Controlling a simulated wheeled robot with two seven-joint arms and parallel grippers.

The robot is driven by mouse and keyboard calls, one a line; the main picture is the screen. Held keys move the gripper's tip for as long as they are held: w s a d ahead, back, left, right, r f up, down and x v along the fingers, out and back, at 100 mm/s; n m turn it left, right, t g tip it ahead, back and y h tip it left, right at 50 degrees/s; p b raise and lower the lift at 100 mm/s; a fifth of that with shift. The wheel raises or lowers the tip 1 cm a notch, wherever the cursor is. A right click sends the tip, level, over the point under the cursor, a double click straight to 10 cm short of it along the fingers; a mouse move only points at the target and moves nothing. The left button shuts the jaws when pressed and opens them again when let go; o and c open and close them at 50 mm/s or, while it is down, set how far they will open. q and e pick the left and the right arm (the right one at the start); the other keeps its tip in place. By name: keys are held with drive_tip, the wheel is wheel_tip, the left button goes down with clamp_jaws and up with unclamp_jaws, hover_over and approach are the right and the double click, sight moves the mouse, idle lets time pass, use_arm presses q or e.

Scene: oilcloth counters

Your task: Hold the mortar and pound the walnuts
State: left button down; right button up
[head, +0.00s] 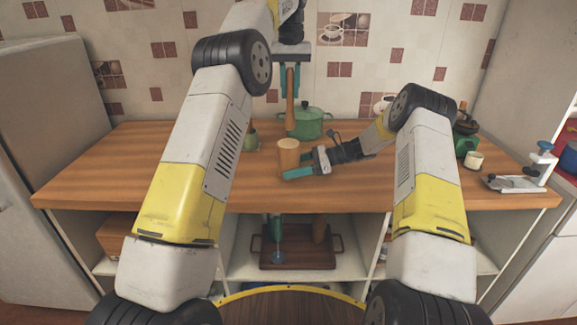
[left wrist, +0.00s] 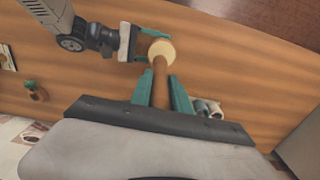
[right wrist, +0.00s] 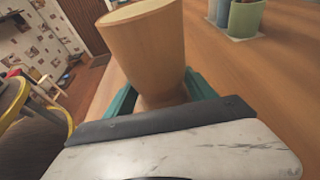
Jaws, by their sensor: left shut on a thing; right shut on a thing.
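The wooden mortar (head: 289,152) stands upright on the wooden counter, near its middle. My right gripper (head: 302,170) is shut on it low down from the right; the right wrist view shows the mortar (right wrist: 146,45) between the teal fingers. My left gripper (head: 290,80) points down and is shut on the wooden pestle (head: 290,115). The pestle hangs upright over the mortar, its lower end appearing just above the rim. In the left wrist view the pestle (left wrist: 160,85) lines up with the mortar's pale top (left wrist: 161,48). No walnuts are visible; I cannot see inside the mortar.
A green lidded pot (head: 310,124) stands behind the mortar, and a small green vessel (head: 251,140) to its left. A white jar (head: 473,161) and a metal clamp device (head: 525,180) stand at the right. The counter's left part (head: 110,165) is clear.

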drive_tip(key=o, duration=1.1)
